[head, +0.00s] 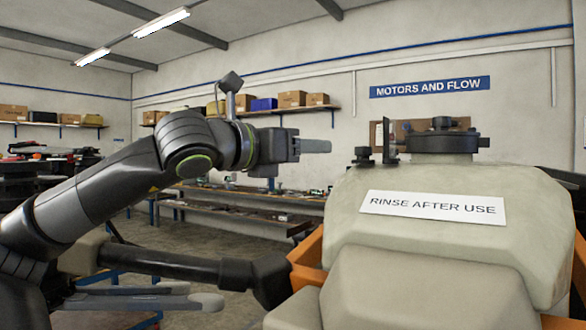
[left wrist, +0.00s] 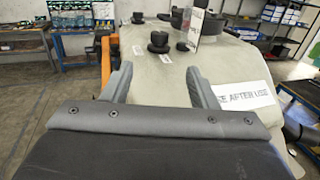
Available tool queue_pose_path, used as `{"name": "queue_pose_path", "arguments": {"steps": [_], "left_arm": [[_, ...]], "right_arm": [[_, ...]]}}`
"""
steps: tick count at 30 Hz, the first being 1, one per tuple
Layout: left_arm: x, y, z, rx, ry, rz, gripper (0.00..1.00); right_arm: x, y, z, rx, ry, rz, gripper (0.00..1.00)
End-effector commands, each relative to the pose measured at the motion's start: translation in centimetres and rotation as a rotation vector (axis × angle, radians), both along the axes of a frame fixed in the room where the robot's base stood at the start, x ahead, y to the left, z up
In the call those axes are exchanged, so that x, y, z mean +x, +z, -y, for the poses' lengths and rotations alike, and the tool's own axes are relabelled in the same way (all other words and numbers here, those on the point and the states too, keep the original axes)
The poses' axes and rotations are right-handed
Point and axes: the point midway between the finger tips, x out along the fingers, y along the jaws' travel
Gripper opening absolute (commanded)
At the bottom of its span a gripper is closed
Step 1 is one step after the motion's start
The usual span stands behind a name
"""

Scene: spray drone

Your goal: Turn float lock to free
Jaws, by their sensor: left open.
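The pale tank (head: 430,235) of the spray drone fills the right of the head view, with a "RINSE AFTER USE" label. A black knob (head: 363,154) stands on its top beside a small upright plate (head: 389,140) and a wide black lid (head: 443,140). In the left wrist view a larger black knob (left wrist: 158,42) stands on the tank near two small white labels, too small to read. I cannot tell which fitting is the float lock. My left gripper (head: 325,146) is open and empty, left of the knob and apart from it. Its fingers also show in the left wrist view (left wrist: 162,88).
Orange frame parts (head: 308,260) flank the tank, and a black drone arm (head: 180,266) reaches out to the left below my arm. A low bench (head: 250,205) and shelves of boxes (head: 292,99) stand farther back. The floor at left is partly clear.

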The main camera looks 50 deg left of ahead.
Motion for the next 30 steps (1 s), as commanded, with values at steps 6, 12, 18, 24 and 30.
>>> {"name": "queue_pose_path", "arguments": {"steps": [6, 12, 18, 24, 30], "left_arm": [[-1.5, -0.2, -0.1, 0.0, 0.0, 0.002, 0.53], [-1.9, 0.0, -0.1, 0.001, -0.002, -0.001, 0.53], [-1.9, 0.0, -0.1, 0.001, -0.002, -0.001, 0.53], [-1.9, 0.0, -0.1, 0.001, -0.002, -0.001, 0.53], [-1.9, 0.6, -0.1, 0.001, -0.002, -0.001, 0.53]], "right_arm": [[0.7, -1.3, 0.1, -0.002, -0.001, 0.0, 0.36], [0.9, -1.4, 0.1, -0.001, -0.001, 0.001, 0.36], [0.9, -1.3, 0.1, -0.002, -0.001, 0.0, 0.36], [0.9, -1.3, 0.1, -0.001, -0.001, 0.0, 0.36], [0.8, -0.8, -0.1, 0.0, -0.002, -0.002, 0.36]]}}
